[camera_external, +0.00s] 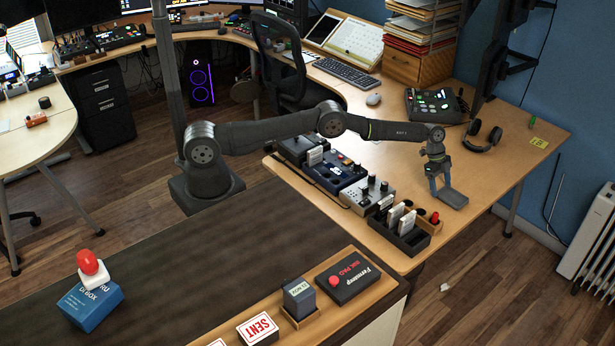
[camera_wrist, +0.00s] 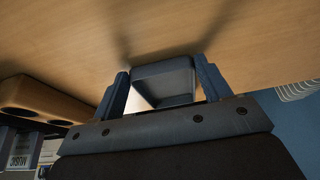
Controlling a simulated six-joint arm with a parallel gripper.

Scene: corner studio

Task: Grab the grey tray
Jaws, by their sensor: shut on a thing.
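The grey tray (camera_external: 454,198) is a small, shallow, dark grey piece at the right part of the wooden desk (camera_external: 520,140). My gripper (camera_external: 438,184) reaches down to it from above and is shut on it. In the wrist view the tray (camera_wrist: 163,70) sits between the two blue-grey fingers of my gripper (camera_wrist: 161,67), one at each side. Its inner face shows lighter grey. I cannot tell whether the tray touches the desk or is slightly lifted.
A black organizer (camera_external: 408,238) with white cards and a wooden holder (camera_external: 432,222) with a red-topped item stand left of the tray. Headphones (camera_external: 482,137) and a control pad (camera_external: 435,104) lie behind. Bare desk is to the right.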

